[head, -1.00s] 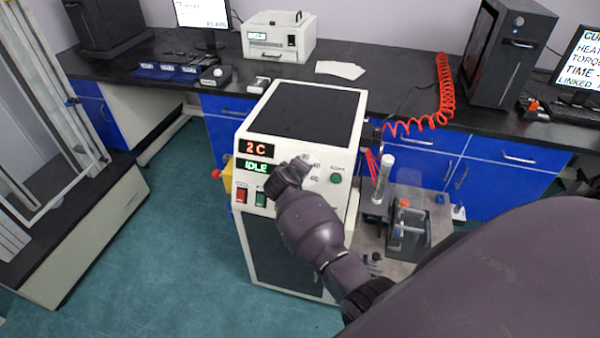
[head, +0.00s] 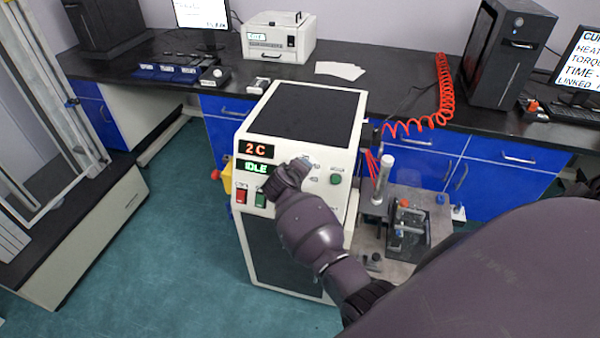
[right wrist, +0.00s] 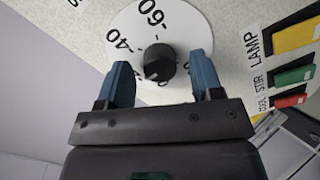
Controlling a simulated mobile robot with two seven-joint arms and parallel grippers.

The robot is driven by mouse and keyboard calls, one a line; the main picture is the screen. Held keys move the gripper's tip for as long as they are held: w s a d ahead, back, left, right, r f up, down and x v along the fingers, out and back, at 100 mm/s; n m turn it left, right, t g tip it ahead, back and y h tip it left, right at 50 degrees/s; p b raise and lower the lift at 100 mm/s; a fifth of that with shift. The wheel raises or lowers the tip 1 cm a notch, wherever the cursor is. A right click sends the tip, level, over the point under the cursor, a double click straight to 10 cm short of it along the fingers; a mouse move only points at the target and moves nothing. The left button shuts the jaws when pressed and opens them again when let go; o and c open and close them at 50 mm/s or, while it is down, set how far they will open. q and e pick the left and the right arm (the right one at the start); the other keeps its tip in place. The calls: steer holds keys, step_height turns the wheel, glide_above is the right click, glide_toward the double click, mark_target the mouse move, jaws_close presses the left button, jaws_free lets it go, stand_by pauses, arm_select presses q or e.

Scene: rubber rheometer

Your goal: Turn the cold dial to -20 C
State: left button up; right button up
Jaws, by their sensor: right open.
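The black dial knob (right wrist: 160,62) sits on a round white scale (right wrist: 195,25) printed with -40 and -60. A pale mark shows near the knob's lower edge; what it points to is unclear. My right gripper (right wrist: 163,76) is open, one blue finger on each side of the knob with visible gaps. In the head view my right gripper (head: 288,178) is at the front panel of the white cabinet (head: 345,140) and hides the knob. The panel's displays read 2 C (head: 256,149) and IDLE (head: 254,166). My left gripper is out of view.
A red switch (head: 241,196) and a green switch (head: 260,199) are just left of my right gripper. A green button (head: 335,180) is to its right. In the wrist view a yellow switch (right wrist: 297,36) is right of the scale. A bench apparatus (head: 408,225) stands right of the cabinet.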

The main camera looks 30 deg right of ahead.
steer(key=v, duration=1)
steer(key=shift+p, duration=0.35)
steer(key=shift+a+r, duration=0.1)
